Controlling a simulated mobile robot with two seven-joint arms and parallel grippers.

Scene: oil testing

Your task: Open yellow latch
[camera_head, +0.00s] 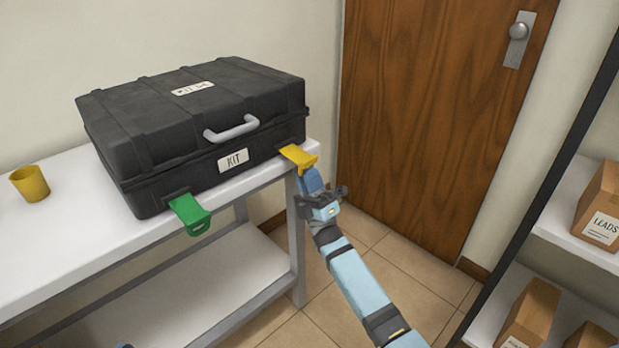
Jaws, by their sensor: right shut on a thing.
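A black hard case (190,125) labelled KIT lies closed on the white table. The yellow latch (299,157) is at the right of its front side and sticks out past the table edge, tilted outward. The green latch (189,213) at the left of the front side also sticks out. My right gripper (312,179) is at the outer end of the yellow latch and shut on it; the fingertips are small and partly hidden.
A yellow cup (30,183) stands on the white table (50,240) left of the case. A wooden door (430,110) is behind. A shelf with cardboard boxes (603,208) stands at the right. The floor between table and shelf is clear.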

